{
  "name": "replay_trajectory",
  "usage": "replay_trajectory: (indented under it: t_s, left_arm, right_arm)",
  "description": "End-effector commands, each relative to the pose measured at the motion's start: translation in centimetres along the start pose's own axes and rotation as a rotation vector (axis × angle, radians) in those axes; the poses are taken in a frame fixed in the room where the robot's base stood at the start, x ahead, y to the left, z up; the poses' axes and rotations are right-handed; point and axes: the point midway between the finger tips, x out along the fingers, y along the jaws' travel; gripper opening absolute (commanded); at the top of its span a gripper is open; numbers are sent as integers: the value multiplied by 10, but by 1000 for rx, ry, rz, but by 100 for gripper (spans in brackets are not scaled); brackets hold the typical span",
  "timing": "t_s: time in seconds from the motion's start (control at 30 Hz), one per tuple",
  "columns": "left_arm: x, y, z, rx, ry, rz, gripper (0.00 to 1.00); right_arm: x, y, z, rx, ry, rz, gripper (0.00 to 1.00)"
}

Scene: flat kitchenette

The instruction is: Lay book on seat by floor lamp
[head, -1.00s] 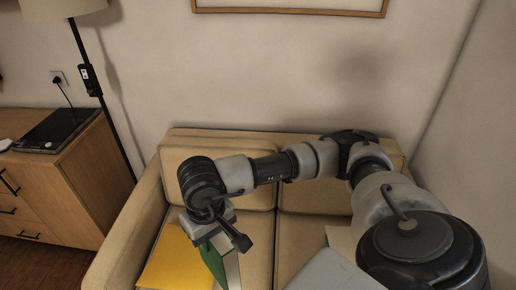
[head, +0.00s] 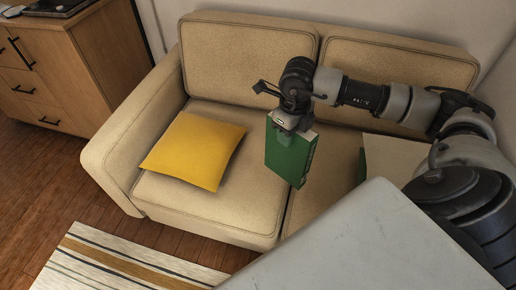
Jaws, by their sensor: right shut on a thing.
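A green book (head: 288,155) with pale page edges hangs upright from my right gripper (head: 291,122). The gripper is shut on the book's upper edge. It holds the book in front of the beige sofa (head: 190,222), around the gap between the left and right seat cushions. The book appears to be above the seat. The left seat (head: 255,195) has bare room right of a yellow cushion. The floor lamp is out of view now. My left gripper is not in view.
The yellow cushion (head: 195,150) lies on the left seat. A green object with a pale top (head: 390,155) is on the right seat, partly hidden by my arm. A wooden cabinet (head: 85,65) stands at left. A striped rug (head: 110,265) lies on the floor in front.

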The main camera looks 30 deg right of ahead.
Motion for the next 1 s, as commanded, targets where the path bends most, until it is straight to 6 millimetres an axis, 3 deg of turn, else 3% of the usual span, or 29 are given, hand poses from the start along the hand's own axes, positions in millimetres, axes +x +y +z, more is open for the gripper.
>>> replay_trajectory:
  t_s: [0.03,0.27,0.8,1.0]
  left_arm:
    - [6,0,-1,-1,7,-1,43]
    - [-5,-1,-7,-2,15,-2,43]
    - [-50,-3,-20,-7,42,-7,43]
    - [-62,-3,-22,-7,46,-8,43]
  right_arm:
    - [15,-6,-1,85,-3,-4,0]
    - [27,-18,1,293,-7,-9,0]
    - [86,-4,100,302,-8,-7,0]
    - [94,-2,113,301,-7,-10,0]
